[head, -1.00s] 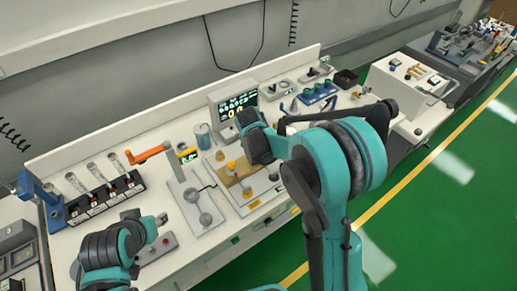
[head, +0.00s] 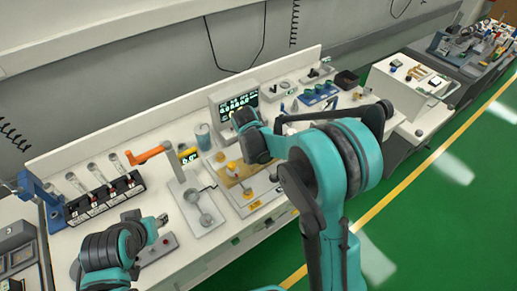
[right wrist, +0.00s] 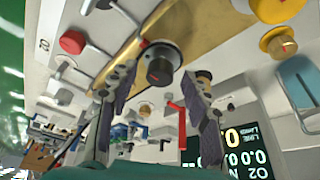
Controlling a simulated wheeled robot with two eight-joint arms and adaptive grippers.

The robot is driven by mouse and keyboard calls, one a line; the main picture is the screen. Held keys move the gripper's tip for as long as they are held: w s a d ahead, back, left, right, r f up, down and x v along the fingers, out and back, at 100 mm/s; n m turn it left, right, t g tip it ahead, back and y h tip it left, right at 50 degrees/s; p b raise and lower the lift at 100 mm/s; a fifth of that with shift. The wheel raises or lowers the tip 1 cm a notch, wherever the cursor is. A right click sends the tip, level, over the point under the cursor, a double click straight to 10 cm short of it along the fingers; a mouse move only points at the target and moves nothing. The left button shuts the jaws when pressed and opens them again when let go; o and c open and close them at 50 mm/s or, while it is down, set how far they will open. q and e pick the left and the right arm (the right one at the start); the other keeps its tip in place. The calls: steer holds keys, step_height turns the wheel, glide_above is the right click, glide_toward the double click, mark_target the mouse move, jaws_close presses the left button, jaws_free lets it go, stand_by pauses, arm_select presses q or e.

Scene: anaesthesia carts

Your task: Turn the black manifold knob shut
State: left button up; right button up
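In the right wrist view the black manifold knob (right wrist: 160,68) sits on a brass-coloured manifold block (right wrist: 185,28), with a small red mark beside it. My right gripper (right wrist: 157,85) is open, with one dark finger on each side of the knob; I cannot tell whether either finger touches it. In the head view the brass block (head: 236,173) is partly covered by my right wrist (head: 254,143), which hides the black knob and the fingertips. My left gripper (head: 161,228) is over the bench's front left part, away from the manifold; its opening is unclear.
A red knob (right wrist: 72,42) and a yellow knob (right wrist: 278,42) flank the black one. A monitor (head: 237,101) stands behind the manifold. Green floor is clear at right.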

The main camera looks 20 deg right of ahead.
steer(key=v, duration=1.2)
steer(key=shift+s, duration=0.1)
steer(key=s+d+f+n+t+y+b, duration=0.1)
steer(key=s+n+t, duration=0.1)
steer(key=s, duration=0.9)
steer(key=s+d+f+n+t+y+b, duration=0.1)
steer(key=s+n, duration=0.4)
steer(key=s, duration=0.6)
steer(key=shift+d+f+n+t+y+b, duration=0.35)
steer(key=shift+d+b, duration=0.2)
steer(key=shift+d, duration=0.25)
